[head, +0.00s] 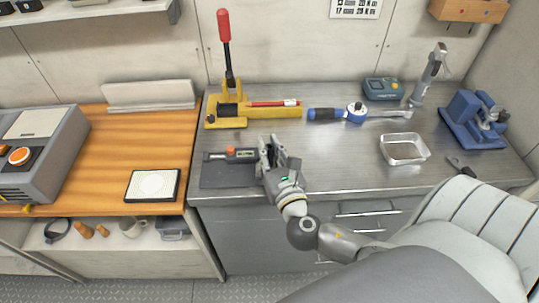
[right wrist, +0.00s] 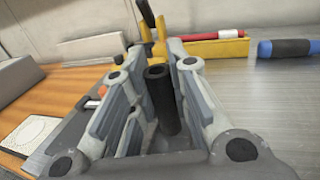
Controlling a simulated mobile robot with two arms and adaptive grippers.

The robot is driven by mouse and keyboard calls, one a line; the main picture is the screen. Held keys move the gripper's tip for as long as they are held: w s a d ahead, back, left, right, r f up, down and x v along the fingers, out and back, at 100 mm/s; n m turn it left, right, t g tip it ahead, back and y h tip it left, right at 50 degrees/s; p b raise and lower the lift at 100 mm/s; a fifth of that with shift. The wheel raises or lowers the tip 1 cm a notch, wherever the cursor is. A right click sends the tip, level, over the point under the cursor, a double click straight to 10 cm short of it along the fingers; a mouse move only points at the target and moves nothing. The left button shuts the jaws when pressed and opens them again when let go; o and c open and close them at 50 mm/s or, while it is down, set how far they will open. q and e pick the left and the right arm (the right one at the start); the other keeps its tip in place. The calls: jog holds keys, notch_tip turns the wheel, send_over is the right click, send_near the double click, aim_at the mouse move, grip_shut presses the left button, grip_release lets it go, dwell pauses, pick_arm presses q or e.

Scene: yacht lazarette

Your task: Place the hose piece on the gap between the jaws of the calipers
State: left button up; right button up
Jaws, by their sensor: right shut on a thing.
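The hose piece is a short black tube with an open end; it shows in the right wrist view (right wrist: 162,98), standing between the fingers of my right gripper (right wrist: 152,68). In the head view my right gripper (head: 270,150) is over the right edge of the dark mat, and its fingers hide the hose piece. The calipers (head: 222,156), dark with an orange knob and a small display, lie on the mat left of the gripper. Their right end is close to the fingers, and I cannot make out the gap between the jaws. My left gripper is not in view.
The dark mat (head: 225,176) lies on the metal bench (head: 330,165). Behind stands a yellow press (head: 228,114) with a red-handled lever. A wooden top (head: 130,150) is left.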

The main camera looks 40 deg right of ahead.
notch_tip(320, 180, down, 2)
jog(key=shift+f, duration=0.1)
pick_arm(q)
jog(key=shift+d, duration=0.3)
pick_arm(e)
jog(key=shift+s, duration=0.1)
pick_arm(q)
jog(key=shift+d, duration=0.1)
pick_arm(e)
jog(key=shift+f, duration=0.15)
jog(key=o, duration=0.8)
jog(key=shift+c, duration=0.2)
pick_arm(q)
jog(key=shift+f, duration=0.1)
